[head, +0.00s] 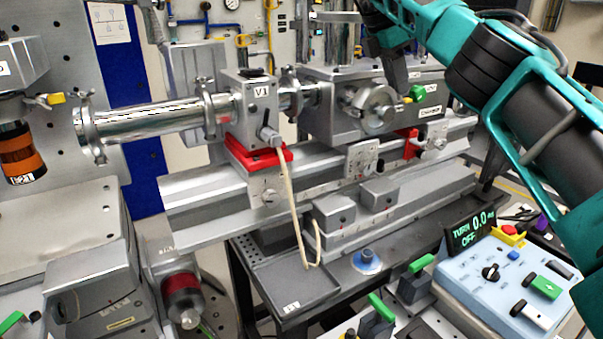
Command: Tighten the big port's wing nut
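The big round port (372,108) is on the front of the grey chamber box (325,118), in the middle of the head view. A green wing-shaped piece (418,93), seemingly the wing nut, sits at the port's right side with a small yellow part (407,100) beside it. My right gripper (398,86) comes down from above, with its dark finger end just left of the green piece. I cannot tell whether it touches the piece, and the spread of its fingers is hidden. My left gripper is not in view.
A cable (290,205) hangs in front of the rail (210,208). A control box (500,290) reading "TURN 0.0" and "OFF" stands at lower right. A grey tray (290,290) lies below.

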